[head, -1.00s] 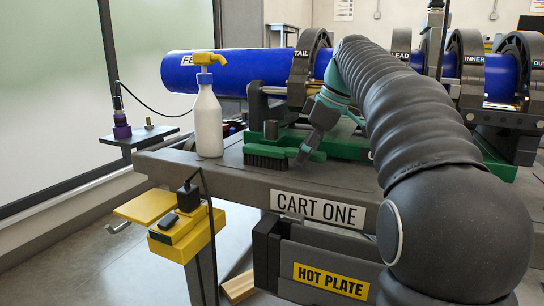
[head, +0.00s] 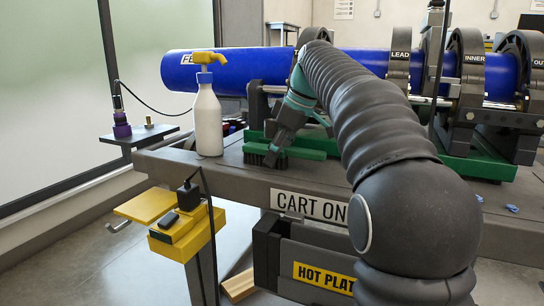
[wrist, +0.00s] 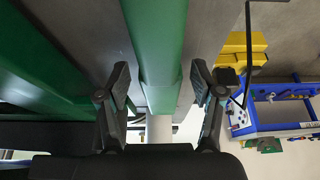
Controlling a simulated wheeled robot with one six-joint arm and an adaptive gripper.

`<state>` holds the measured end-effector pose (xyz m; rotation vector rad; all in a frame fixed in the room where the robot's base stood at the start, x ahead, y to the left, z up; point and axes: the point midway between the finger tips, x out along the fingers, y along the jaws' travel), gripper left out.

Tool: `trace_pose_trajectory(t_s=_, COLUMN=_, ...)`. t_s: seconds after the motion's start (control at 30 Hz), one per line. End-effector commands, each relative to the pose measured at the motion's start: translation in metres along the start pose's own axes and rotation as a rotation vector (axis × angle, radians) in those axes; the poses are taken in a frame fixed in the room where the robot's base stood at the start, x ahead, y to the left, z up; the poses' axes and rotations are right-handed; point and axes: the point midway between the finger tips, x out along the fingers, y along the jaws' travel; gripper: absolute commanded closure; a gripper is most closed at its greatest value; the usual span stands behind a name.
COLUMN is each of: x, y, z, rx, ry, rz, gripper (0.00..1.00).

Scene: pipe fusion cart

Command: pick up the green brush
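The green brush (head: 304,154) lies bristles down on the grey top of the cart, near its front edge and right of the white bottle. Its dark bristles show below my gripper (head: 273,152), which is pointing down at the brush and hides part of it. In the wrist view the brush's green handle (wrist: 158,45) runs lengthwise between the two fingers of my gripper (wrist: 160,78). The fingers are apart, with a visible gap on each side of the handle. I cannot see how far down the handle the fingertips reach.
The white bottle (head: 208,122) with a yellow pump stands close left of my gripper. The blue pipe (head: 235,72) and its clamps lie behind, above green rails. A yellow box (head: 178,235) hangs at the cart's front left. The cart top (head: 340,180) right of the brush is largely clear.

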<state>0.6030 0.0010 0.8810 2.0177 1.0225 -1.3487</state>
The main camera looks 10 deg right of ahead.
Motion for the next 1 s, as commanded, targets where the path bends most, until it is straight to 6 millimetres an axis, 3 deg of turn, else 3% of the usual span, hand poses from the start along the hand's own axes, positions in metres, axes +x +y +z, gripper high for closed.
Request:
trace_pose_trajectory(t_s=0.03, x=0.000, y=0.000, z=0.000, rx=0.000, ry=0.000, rz=0.000, gripper=0.46)
trace_pose_trajectory(t_s=0.2, x=0.000, y=0.000, z=0.000, rx=0.000, ry=0.000, rz=0.000, gripper=0.88)
trace_pose_trajectory(t_s=0.27, x=0.000, y=0.000, z=0.000, rx=0.000, ry=0.000, rz=0.000, gripper=1.00)
trace_pose_trajectory(t_s=0.67, x=-0.005, y=-0.003, z=-0.002, rx=-0.001, ry=0.001, rz=0.001, gripper=1.00)
trace_pose_trajectory(t_s=1.0, x=-0.042, y=-0.004, z=-0.018, rx=-0.001, ry=0.002, rz=0.002, gripper=1.00)
